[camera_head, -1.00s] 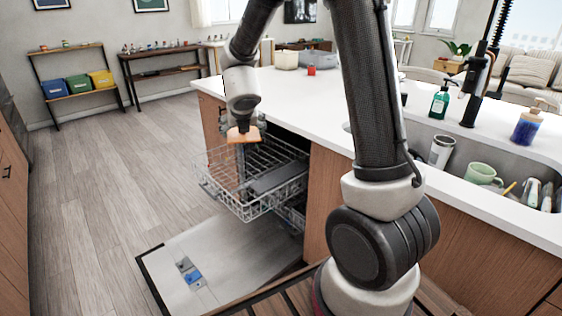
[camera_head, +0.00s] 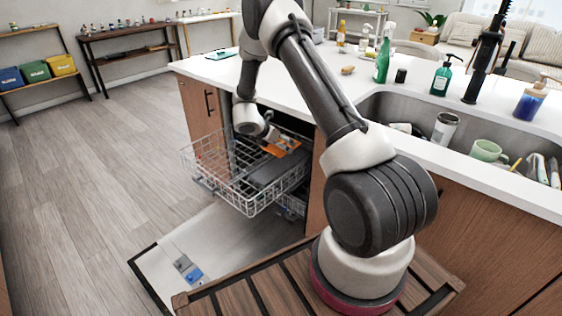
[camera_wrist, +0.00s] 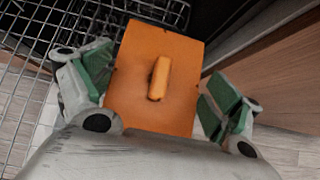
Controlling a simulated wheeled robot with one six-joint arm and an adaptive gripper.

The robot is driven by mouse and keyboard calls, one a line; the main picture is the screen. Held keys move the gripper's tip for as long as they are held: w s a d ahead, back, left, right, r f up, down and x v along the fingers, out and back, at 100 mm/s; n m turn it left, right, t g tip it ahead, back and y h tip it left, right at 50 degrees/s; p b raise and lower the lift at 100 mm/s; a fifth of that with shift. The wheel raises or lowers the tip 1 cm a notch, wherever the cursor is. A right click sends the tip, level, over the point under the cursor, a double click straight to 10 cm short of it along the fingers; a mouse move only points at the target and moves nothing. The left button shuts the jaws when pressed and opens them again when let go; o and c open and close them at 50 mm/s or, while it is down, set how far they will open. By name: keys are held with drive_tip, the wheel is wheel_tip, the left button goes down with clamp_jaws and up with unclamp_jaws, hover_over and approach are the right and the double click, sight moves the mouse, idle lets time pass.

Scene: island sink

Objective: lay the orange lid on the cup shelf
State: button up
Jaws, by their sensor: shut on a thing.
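The orange lid (camera_head: 281,148) is a flat orange square with a raised bar handle in the wrist view (camera_wrist: 152,110). In the head view my gripper (camera_head: 268,134) is at the inner right of the dishwasher's upper rack. The cup shelf (camera_head: 270,170), a dark grey panel on the rack's right side, lies just below the lid in the picture. I cannot tell whether the lid touches it.
The wire upper rack (camera_head: 215,165) is pulled out above the open dishwasher door (camera_head: 215,240). The white counter (camera_head: 345,95) overhangs close behind the gripper. Wooden cabinet fronts (camera_head: 200,105) flank the opening. The sink at right holds a green mug (camera_head: 487,150) and a steel tumbler (camera_head: 445,128).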

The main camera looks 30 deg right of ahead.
sight(285, 161)
wheel_tip(285, 161, down, 8)
drive_tip(key=shift+r, duration=0.2)
drive_tip(key=shift+f, duration=0.2)
drive_tip(key=o, duration=0.6)
drive_tip(key=shift+r, duration=0.1)
